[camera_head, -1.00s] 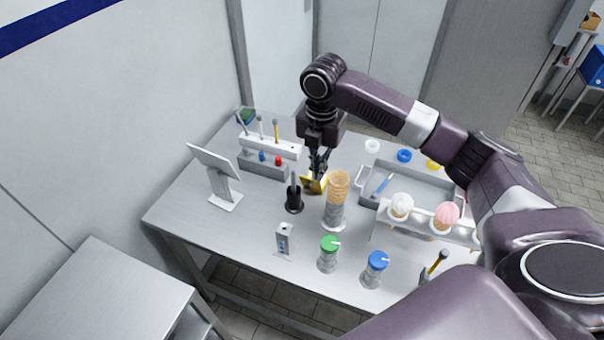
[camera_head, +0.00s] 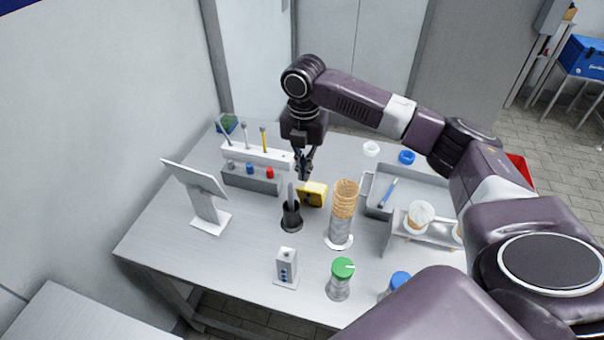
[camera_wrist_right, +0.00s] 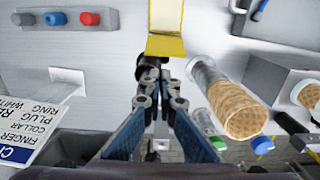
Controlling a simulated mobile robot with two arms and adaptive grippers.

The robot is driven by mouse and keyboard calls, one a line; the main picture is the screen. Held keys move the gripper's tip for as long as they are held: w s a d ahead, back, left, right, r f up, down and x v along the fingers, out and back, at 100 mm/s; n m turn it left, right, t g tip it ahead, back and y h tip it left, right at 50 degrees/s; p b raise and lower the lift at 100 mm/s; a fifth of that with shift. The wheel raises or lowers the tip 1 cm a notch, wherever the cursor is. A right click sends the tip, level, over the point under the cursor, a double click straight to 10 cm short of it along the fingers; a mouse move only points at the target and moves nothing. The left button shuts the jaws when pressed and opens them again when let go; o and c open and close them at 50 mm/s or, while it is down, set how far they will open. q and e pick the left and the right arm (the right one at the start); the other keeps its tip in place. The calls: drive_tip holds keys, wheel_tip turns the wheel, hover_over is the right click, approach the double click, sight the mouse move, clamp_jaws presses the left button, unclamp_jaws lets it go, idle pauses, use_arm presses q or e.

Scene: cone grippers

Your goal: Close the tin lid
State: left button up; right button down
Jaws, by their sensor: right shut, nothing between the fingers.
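The yellow tin (camera_head: 314,192) stands on the metal table, between a black holder and a stack of cones. In the right wrist view the tin (camera_wrist_right: 165,46) shows a pale panel framed in yellow and a plain yellow face below it. I cannot tell from these views how far its lid is shut. My right gripper (camera_head: 304,172) points down just above and behind the tin's left side in the head view. Its fingers (camera_wrist_right: 162,72) are shut and empty. I cannot tell whether they touch the tin. My left gripper is not in view.
The black holder (camera_head: 291,217) with an upright tool and the cone stack (camera_head: 344,200) stand close to the tin. A tool rack (camera_head: 255,155) and tilted sign (camera_head: 195,180) are left. A grey tray (camera_head: 377,203) is right. Green-lidded (camera_head: 342,268) and blue-lidded jars are at the front.

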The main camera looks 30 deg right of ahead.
sight(304, 190)
wheel_tip(304, 190, down, 7)
drive_tip(key=shift+s+r+p, duration=0.1)
drive_tip(key=shift+p, duration=0.65)
drive_tip(key=shift+f, duration=0.45)
drive_tip(key=shift+r, duration=0.1)
